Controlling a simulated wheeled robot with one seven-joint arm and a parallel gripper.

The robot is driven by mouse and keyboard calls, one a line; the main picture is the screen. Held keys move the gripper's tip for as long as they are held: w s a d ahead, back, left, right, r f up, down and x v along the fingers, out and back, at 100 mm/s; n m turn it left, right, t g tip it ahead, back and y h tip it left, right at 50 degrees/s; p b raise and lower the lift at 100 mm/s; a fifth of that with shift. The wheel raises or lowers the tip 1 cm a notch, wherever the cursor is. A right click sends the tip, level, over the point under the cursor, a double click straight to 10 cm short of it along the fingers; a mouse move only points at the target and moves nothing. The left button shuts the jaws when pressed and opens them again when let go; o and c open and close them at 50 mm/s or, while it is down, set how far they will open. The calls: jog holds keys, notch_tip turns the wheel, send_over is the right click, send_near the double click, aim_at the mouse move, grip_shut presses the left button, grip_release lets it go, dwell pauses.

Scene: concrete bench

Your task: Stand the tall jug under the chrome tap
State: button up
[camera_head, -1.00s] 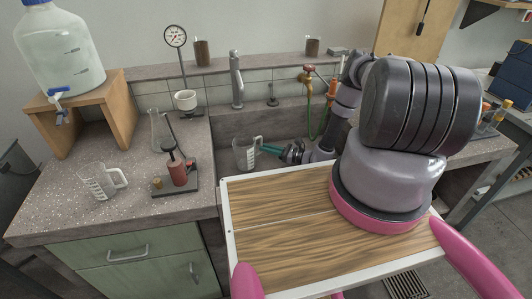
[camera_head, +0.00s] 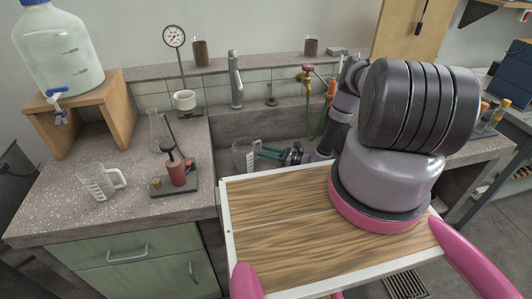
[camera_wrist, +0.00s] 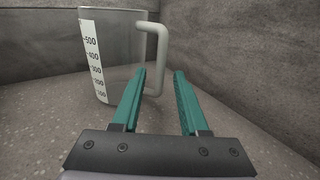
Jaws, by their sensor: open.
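The tall jug (camera_head: 243,155) is clear with a white scale and a pale handle. It stands upright in the sink, below the chrome tap (camera_head: 236,78) at the back ledge. In the wrist view the jug (camera_wrist: 115,52) is just ahead and to the left, its handle (camera_wrist: 157,58) toward the gap between the fingers. My gripper (camera_head: 264,152) is open, its teal fingers (camera_wrist: 152,90) apart on either side of the handle's lower end. Nothing is held.
Another, shorter measuring jug (camera_head: 100,181) stands on the left counter. A brass valve with red handle (camera_head: 308,74) and green hose is right of the tap.

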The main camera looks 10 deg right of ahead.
jog(key=v, duration=0.7)
jog(key=shift+s+d+r, duration=0.1)
jog(key=shift+s+d, duration=0.05)
jog(key=shift+d, duration=0.05)
